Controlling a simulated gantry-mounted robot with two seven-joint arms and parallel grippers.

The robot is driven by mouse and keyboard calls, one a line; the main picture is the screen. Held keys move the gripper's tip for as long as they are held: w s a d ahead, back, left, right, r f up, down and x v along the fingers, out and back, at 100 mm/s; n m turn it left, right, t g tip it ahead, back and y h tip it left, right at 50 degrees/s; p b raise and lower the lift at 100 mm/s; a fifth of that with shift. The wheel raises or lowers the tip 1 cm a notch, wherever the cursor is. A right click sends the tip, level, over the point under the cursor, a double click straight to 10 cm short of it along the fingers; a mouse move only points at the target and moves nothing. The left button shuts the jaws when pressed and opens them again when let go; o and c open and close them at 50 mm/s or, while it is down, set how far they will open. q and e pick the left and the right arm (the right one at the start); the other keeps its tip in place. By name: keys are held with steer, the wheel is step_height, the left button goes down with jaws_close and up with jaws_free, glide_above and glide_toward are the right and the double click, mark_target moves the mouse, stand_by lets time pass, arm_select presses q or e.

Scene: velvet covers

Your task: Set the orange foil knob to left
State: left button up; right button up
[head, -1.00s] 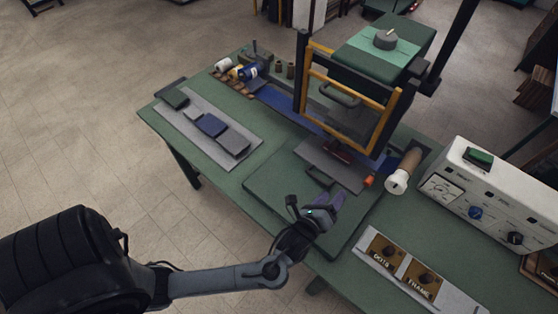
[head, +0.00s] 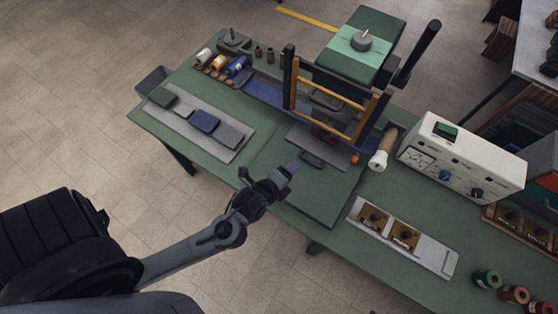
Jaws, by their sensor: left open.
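The white control box (head: 462,155) stands on the right of the green bench. It has a blue knob (head: 445,175), a black knob (head: 477,192) and a green block on top. A small orange-red knob-like piece (head: 355,159) is beside the press, near its base. No label for orange foil can be read, so I cannot tell which knob it names. My left gripper (head: 288,172) is open and empty above the front left of the dark green mat (head: 325,200), apart from all knobs. My right gripper is not in view.
The press frame (head: 372,105) with yellow bars rises behind the mat. Brass plates (head: 404,236) with knobs lie on a pale strip, front right. A white-ended roller (head: 378,160) lies left of the box. Colored spools (head: 515,295) stand at the lower right.

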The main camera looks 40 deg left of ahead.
arm_select(q)
steer(key=shift+s+a+r+n+p, duration=0.35)
steer(key=shift+s+a+r+n, duration=0.05)
steer(key=shift+s+r, duration=0.15)
